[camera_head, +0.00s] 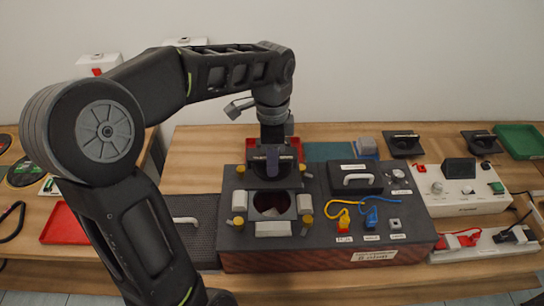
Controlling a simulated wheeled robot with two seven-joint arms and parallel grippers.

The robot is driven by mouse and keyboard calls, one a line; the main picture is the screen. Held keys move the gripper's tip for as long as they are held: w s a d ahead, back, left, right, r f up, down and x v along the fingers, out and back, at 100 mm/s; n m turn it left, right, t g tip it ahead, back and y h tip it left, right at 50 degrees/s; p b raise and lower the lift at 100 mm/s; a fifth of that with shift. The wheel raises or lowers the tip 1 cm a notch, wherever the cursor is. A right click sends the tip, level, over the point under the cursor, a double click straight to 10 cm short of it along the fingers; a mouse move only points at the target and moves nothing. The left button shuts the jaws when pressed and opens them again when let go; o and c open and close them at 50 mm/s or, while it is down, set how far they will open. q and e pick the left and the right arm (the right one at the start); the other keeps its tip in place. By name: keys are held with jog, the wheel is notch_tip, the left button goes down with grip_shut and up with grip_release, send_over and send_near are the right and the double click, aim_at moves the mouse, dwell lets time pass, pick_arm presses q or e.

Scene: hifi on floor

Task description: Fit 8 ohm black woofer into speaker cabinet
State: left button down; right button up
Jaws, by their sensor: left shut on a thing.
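The speaker cabinet (325,246) is a dark box on the table, with a brown front. Its top has a round opening (271,205) in a dark square recess, with light grey blocks and yellow-topped posts around it. My left gripper (272,158) reaches down from above at the recess's far side. It is shut on a black square-framed part, the woofer (258,183), which appears just behind the opening, not in it. The arm and gripper hide part of the woofer. I cannot tell whether it touches the cabinet top. My right gripper is out of view.
A black lid with a white handle (356,178) and blue and yellow leads (371,213) are on the cabinet's right. Two similar black parts (403,144) (479,142) lie behind. A white control panel (462,190) stands right; a red tray (66,226) lies left.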

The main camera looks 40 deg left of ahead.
pick_arm(q)
jog(key=shift+f+b, duration=1.05)
jog(key=shift+f, duration=0.25)
jog(key=c, duration=0.9)
grip_release()
jog(key=shift+s, duration=0.1)
jog(key=shift+r, duration=0.35)
notch_tip(320, 180, up, 7)
jog(key=shift+r, duration=0.1)
